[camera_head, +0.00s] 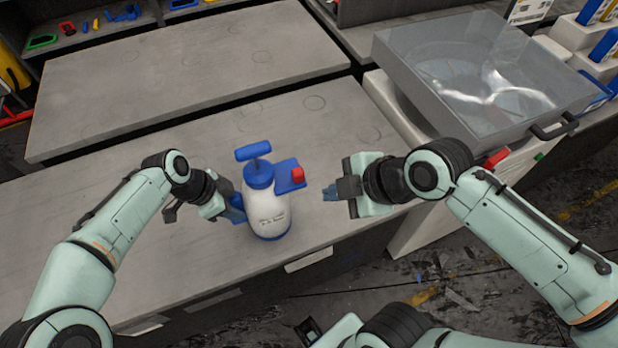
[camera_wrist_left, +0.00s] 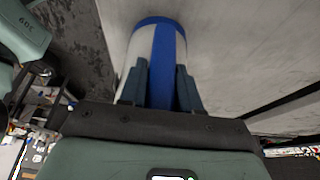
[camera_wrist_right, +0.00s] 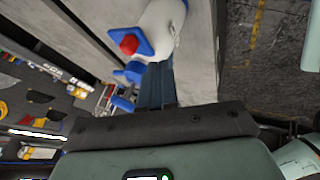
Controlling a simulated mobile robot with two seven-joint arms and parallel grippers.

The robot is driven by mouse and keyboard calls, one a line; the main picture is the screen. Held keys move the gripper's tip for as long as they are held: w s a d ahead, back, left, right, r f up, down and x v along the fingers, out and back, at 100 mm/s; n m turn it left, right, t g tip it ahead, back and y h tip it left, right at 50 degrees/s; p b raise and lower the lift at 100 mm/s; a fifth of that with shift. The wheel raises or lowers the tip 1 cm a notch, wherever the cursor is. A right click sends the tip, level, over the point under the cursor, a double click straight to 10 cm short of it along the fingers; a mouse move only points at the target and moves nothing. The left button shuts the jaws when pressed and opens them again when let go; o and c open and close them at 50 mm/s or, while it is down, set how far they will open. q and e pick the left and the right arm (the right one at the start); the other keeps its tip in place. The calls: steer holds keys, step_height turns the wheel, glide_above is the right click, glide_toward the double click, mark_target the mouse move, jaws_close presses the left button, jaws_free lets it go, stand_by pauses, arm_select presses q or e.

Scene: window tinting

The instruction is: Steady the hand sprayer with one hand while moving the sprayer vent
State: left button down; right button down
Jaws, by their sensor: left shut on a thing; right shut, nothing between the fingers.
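The hand sprayer (camera_head: 268,212) stands upright near the front edge of the grey workbench (camera_head: 150,240). It has a white body, a blue base, a blue pump handle and a blue spout. The red sprayer vent (camera_head: 297,175) sits on the spout and also shows in the right wrist view (camera_wrist_right: 129,45). My left gripper (camera_head: 236,209) is shut on the sprayer's left side; in the left wrist view its fingers close around a blue strip of the sprayer (camera_wrist_left: 164,75). My right gripper (camera_head: 328,193) is shut and empty, to the right of the sprayer and apart from the vent.
A transparent-lidded cabinet (camera_head: 480,75) with a dark handle stands to the right, behind my right arm. A second grey table (camera_head: 190,75) lies behind the workbench. Shelves with tools line the back. The bench top around the sprayer is otherwise clear.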

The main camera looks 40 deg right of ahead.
mark_target(298, 175)
steer(key=shift+w+f, duration=0.85)
steer(key=shift+w, duration=0.4)
steer(key=shift+w+f, duration=0.8)
steer(key=shift+w, duration=0.4)
steer(key=shift+w+f, duration=0.85)
steer(key=shift+w, duration=0.4)
steer(key=w, duration=0.2)
steer(key=w+d, duration=0.1)
steer(key=w, duration=0.1)
steer(key=shift+w+d, duration=0.2)
steer(key=shift+w, duration=0.2)
steer(key=shift+s, duration=0.1)
